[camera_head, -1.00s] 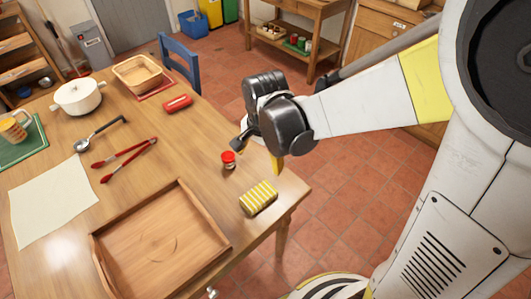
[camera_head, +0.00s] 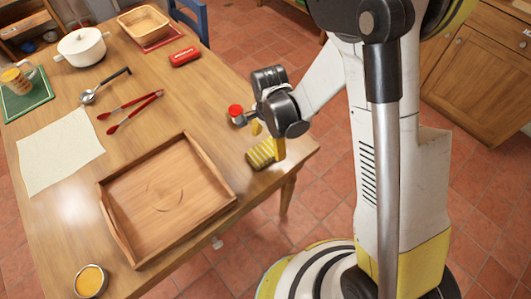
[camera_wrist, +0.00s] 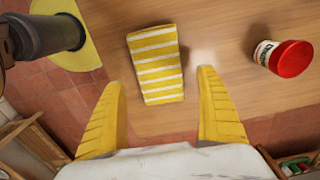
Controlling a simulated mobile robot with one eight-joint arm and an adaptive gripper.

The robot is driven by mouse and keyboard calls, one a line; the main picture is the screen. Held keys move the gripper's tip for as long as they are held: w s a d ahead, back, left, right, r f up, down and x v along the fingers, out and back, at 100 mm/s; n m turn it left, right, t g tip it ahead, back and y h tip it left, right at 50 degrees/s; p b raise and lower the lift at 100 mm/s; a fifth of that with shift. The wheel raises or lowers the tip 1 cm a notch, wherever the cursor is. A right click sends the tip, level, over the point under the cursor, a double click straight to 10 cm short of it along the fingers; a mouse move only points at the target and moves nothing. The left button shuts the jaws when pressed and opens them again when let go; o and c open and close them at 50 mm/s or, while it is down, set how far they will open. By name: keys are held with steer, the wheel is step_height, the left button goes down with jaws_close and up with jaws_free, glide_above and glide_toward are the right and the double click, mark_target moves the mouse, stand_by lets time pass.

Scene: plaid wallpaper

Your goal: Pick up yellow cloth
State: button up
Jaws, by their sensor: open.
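The yellow cloth (camera_head: 262,154) is a folded block with white stripes. It lies on the wooden table near its right edge. In the wrist view the cloth (camera_wrist: 156,65) sits upper centre, beyond and between the two yellow fingers of my gripper (camera_wrist: 163,110). The fingers are spread wide and hold nothing. In the head view my gripper (camera_head: 268,140) is above and at the cloth, and hides part of it. I cannot tell the exact gap between fingers and cloth.
A red-lidded jar (camera_wrist: 284,58) stands to the right of the cloth in the wrist view; its lid also shows in the head view (camera_head: 235,111). A wooden tray (camera_head: 165,195) lies to the left. Red tongs (camera_head: 130,110) and a red case (camera_head: 185,57) lie farther back.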

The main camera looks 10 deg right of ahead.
mark_target(268, 148)
step_height(268, 148, down, 4)
steer(key=shift+a+r+b, duration=0.1)
steer(key=shift+r+b, duration=0.1)
steer(key=shift+b, duration=0.45)
steer(key=shift+r, duration=0.1)
steer(key=c, duration=1.3)
steer(key=shift+o, duration=0.2)
